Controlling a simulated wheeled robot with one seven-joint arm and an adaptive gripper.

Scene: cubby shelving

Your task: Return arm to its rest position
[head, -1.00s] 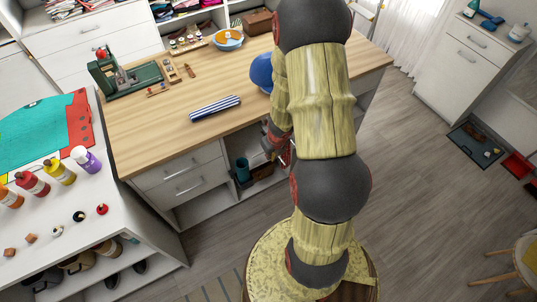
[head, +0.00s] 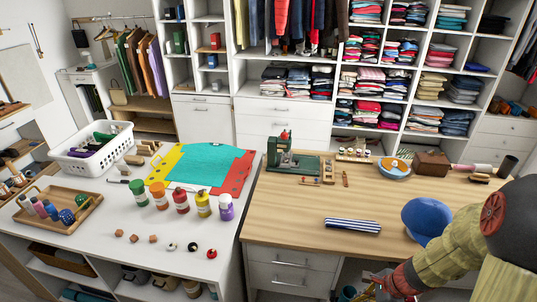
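My arm comes in from the right edge of the head view, its yellow-green links bending down past the wooden desk's front edge. My gripper (head: 374,290) is only partly in view at the bottom, below the front edge of the wooden desk (head: 300,215). Its fingers are small and cut off by the frame, so I cannot tell whether they are open or shut, or whether they hold anything. A blue cap (head: 427,220) lies on the desk close beside my arm, which hides part of the desk's right side.
A striped blue case (head: 352,226) and a green sewing machine (head: 291,162) are on the desk. A bowl (head: 394,168) and a brown box (head: 431,163) stand at its back. The white table (head: 120,225) at left holds bottles, a basket and a tray. The desk's middle is mostly clear.

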